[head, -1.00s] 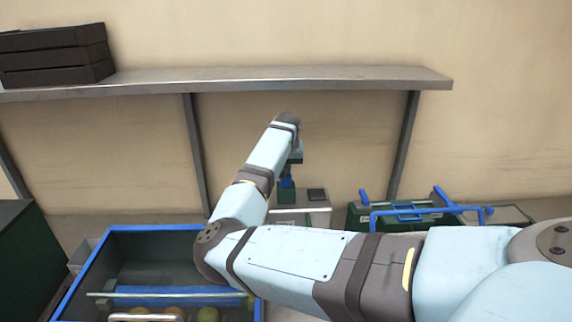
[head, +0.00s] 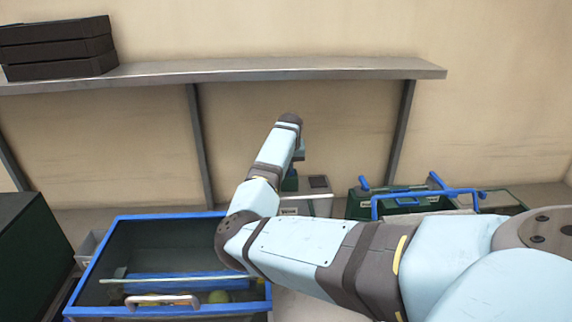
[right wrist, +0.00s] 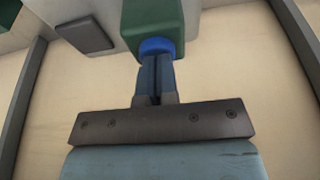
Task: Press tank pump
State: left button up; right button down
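The tank (head: 320,203) is a light grey box with a dark square panel (head: 318,182) on top, against the wall beyond my right arm. Its pump has a green body (head: 290,183), partly hidden by the arm in the head view. In the right wrist view the green body (right wrist: 152,18) has a blue round part (right wrist: 157,46) at its end. My right gripper (right wrist: 155,60) has its fingers together with only a thin slit between them. Their tips meet the blue part; touching looks likely. My left gripper is not in view.
A dark crate with a blue rim (head: 150,216) stands at front left, with a yellow-green round fruit (head: 219,297) inside. Green cases with blue handles (head: 425,194) are right of the tank. A grey shelf (head: 250,69) bears stacked black crates (head: 57,48).

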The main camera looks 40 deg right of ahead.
jog(key=shift+f, duration=0.1)
jog(key=shift+r+p, duration=0.35)
notch_tip(320, 180, up, 4)
jog(key=p, duration=0.4)
jog(key=shift+d+f, duration=0.1)
jog(key=shift+f, duration=0.05)
jog(key=shift+s+r+b, duration=0.15)
jog(key=shift+r+b, duration=0.15)
jog(key=shift+b, duration=0.05)
jog(key=b+v, duration=0.2)
jog(key=v, duration=0.7)
jog(key=shift+r, duration=0.1)
